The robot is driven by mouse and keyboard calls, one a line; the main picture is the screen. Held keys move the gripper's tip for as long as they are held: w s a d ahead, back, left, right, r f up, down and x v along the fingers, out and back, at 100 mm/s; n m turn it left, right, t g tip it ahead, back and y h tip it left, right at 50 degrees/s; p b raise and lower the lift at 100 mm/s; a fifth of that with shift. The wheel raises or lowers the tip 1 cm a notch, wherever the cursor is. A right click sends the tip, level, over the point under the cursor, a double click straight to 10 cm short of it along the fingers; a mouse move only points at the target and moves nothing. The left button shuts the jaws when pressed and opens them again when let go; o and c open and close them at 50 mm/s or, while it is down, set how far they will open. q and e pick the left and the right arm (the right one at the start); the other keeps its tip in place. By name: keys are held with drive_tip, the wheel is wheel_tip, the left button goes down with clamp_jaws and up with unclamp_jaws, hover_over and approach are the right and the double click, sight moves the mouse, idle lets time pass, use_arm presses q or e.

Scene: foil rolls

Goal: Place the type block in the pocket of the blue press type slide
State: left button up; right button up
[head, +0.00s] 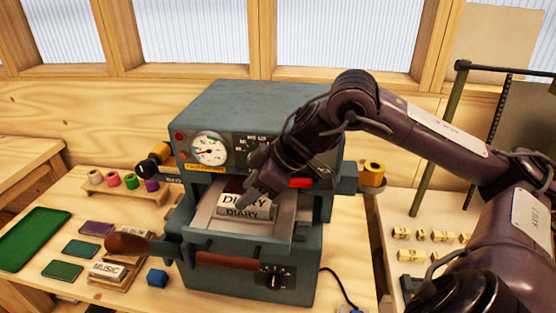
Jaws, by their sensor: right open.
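The type block (236,201), marked DIARY, lies on the type slide (200,222) at the front of the blue-grey press (235,110). It appears seated in the slide, but the pocket's edges are partly hidden, so I cannot tell how deep it sits. My right gripper (257,188) reaches in from the right and is open just above and behind the block's right end. Whether its fingers touch the block is unclear. My left gripper is not in view.
A wooden-handled lever (128,243) sticks out at the press's left. A MUSIC block (106,270), a small blue block (157,278) and a green mat (34,238) lie left. A spool rack (125,185) stands behind them. Several gold pieces (440,236) lie on the right table.

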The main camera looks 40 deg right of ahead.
drive_tip(key=b+v, duration=0.3)
drive_tip(key=shift+s+d+b, duration=0.15)
drive_tip(key=shift+d+b, duration=0.05)
drive_tip(key=shift+b, duration=0.15)
drive_tip(key=b+v, duration=0.1)
drive_tip(key=v, duration=0.7)
drive_tip(key=shift+r+b, duration=0.2)
drive_tip(key=shift+b, duration=0.1)
drive_tip(key=shift+a, duration=0.1)
